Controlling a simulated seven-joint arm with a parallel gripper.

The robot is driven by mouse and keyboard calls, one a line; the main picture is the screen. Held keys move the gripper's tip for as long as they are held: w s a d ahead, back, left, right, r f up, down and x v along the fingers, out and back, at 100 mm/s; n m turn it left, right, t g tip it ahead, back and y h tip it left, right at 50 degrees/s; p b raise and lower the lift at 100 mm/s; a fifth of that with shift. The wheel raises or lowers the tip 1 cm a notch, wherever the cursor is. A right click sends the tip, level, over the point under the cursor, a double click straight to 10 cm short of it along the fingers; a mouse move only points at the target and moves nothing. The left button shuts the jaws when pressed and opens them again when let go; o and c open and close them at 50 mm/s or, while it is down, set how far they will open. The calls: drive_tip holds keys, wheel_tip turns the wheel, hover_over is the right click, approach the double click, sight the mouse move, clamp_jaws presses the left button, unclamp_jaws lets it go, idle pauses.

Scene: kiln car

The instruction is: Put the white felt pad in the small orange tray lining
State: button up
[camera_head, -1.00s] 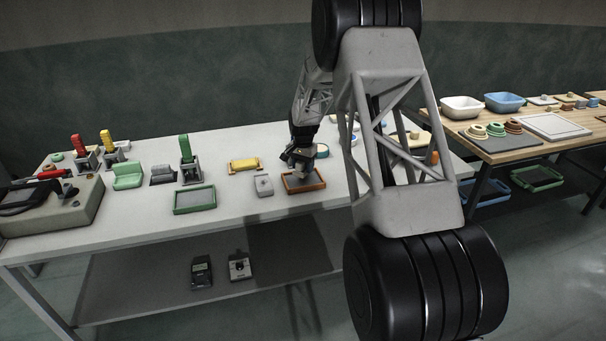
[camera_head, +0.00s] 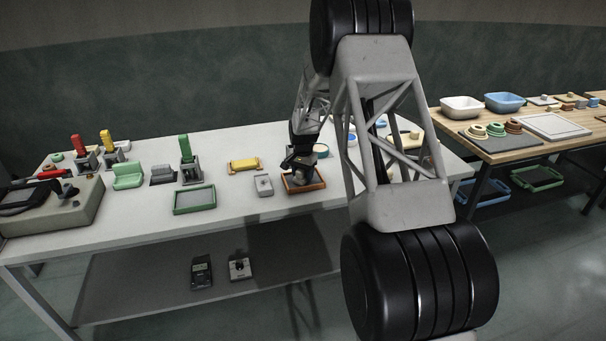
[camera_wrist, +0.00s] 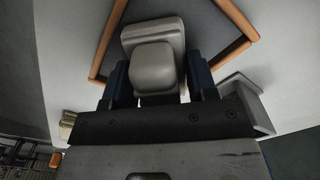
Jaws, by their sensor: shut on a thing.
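The small orange tray (camera_head: 318,186) sits near the front edge of the grey-white table, with a dark grey floor inside its orange rim. It also shows in the wrist view (camera_wrist: 106,38). My gripper (camera_wrist: 157,80) has its blue fingers on either side of the raised block of a pale pad (camera_wrist: 150,33), which I take as the white felt pad. The pad lies over the tray's floor, within the visible rim. I cannot tell whether it touches the floor. In the head view my gripper (camera_head: 298,175) is over the tray and hides the pad.
A grey block with a knob (camera_head: 264,185) stands just left of the orange tray. A green tray (camera_head: 194,199) lies farther left, and a yellow piece (camera_head: 244,165) behind.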

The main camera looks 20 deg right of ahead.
drive_tip(key=shift+f, duration=0.1)
drive_tip(key=o, duration=0.8)
wheel_tip(320, 180, up, 12)
drive_tip(key=shift+r, duration=0.1)
idle(0.5)
idle(0.3)
drive_tip(key=shift+s+r, duration=0.1)
